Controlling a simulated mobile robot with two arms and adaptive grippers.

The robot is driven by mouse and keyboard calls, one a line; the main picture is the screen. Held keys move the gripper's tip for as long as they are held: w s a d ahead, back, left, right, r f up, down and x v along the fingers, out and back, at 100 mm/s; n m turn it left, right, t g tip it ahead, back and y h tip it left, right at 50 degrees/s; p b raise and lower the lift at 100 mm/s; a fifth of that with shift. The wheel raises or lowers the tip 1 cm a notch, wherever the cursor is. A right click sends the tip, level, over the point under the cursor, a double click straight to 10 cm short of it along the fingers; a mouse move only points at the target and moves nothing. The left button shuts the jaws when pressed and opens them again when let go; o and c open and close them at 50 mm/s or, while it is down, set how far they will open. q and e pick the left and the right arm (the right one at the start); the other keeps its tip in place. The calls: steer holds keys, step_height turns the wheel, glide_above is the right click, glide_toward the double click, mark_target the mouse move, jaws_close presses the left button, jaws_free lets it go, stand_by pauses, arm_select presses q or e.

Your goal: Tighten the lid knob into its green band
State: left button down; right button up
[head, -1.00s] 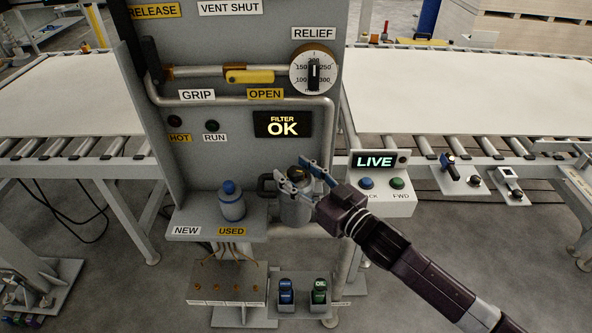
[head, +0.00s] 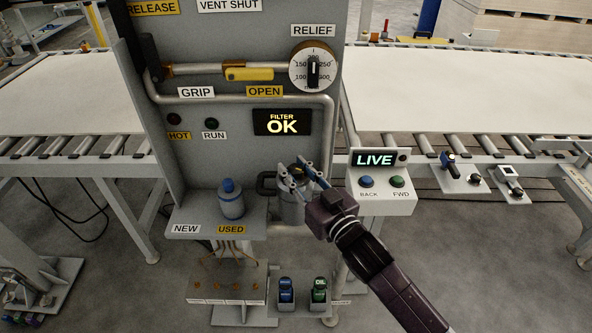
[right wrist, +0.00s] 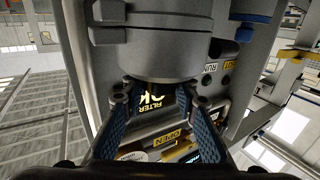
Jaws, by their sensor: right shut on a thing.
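The grey filter canister (head: 291,210) stands at the front of the panel, to the right of the small shelf. Its dark lid knob (head: 298,171) is on top, mostly hidden by the fingers. My right gripper (head: 296,167) is shut on the knob, with its blue fingers on either side of it. In the right wrist view the canister's round grey lid (right wrist: 158,40) fills the top, and the fingers (right wrist: 160,92) reach up to it. I cannot make out the green band or the knob's marking. My left gripper is out of view.
A blue-capped cartridge (head: 231,203) stands on the shelf at left. A LIVE control box (head: 380,195) with two buttons is close on the right. The FILTER display (head: 282,122) reads OK. Two bottles (head: 286,290) sit in holders below.

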steer(key=shift+r+m+t+h+b, duration=0.15)
steer(key=shift+m+t+h+b, duration=0.8)
steer(key=shift+m+h, duration=0.9)
steer(key=shift+n+h, duration=0.25)
steer(key=shift+h, duration=0.2)
steer(key=o, duration=1.2)
steer(key=shift+s, duration=0.25)
steer(key=v, duration=1.1)
steer(key=shift+s+d, duration=0.1)
steer(key=shift+s, duration=0.15)
